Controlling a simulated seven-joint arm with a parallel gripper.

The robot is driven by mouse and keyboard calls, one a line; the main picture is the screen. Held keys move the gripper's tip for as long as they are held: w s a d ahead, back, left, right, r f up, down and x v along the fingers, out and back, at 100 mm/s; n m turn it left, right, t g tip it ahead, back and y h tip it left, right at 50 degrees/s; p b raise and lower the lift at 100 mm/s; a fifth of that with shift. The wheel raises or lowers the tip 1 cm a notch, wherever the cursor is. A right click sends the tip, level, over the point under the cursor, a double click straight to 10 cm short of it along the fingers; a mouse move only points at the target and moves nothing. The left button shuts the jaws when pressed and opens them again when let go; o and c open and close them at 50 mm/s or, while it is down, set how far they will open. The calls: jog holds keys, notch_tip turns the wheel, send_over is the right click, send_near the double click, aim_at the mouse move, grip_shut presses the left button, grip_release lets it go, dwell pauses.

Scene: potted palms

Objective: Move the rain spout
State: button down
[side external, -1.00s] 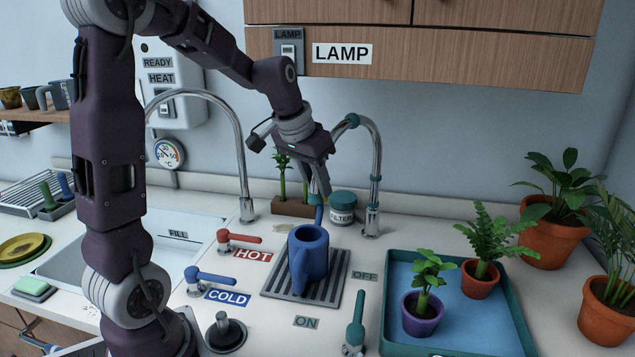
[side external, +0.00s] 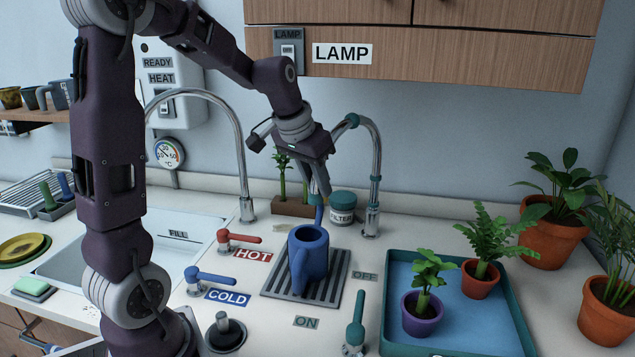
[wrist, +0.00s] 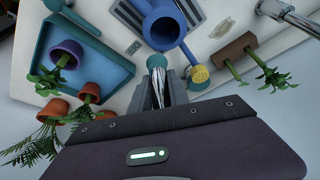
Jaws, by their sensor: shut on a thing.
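The rain spout (side external: 376,150) is a chrome arched pipe with teal collars, standing behind the counter's middle. My gripper (side external: 320,188) is at its hanging left end in the side view. In the wrist view my gripper's fingers (wrist: 158,82) close around the chrome end, with a teal round piece (wrist: 157,60) showing just beyond them. The gripper partly hides the spout's tip. A blue watering can (side external: 310,256) stands upright on a slatted drip tray (side external: 335,290), in front of and below my gripper. Its yellow rose (wrist: 200,74) shows beside my fingers in the wrist view.
A teal tray (side external: 455,343) with two potted plants stands at the right. A planter (side external: 292,207) and filter jar (side external: 342,207) are at the back. Red (side external: 240,239) and blue (side external: 210,277) tap handles and a teal lever (side external: 356,322) stand around the drip tray.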

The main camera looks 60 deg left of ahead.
jog(key=shift+s+a, duration=0.15)
jog(key=shift+a, duration=0.5)
jog(key=shift+s+a, duration=0.15)
jog(key=shift+a, duration=0.45)
jog(key=c, duration=1.3)
grip_release()
jog(key=shift+o, duration=0.2)
jog(key=v, duration=0.7)
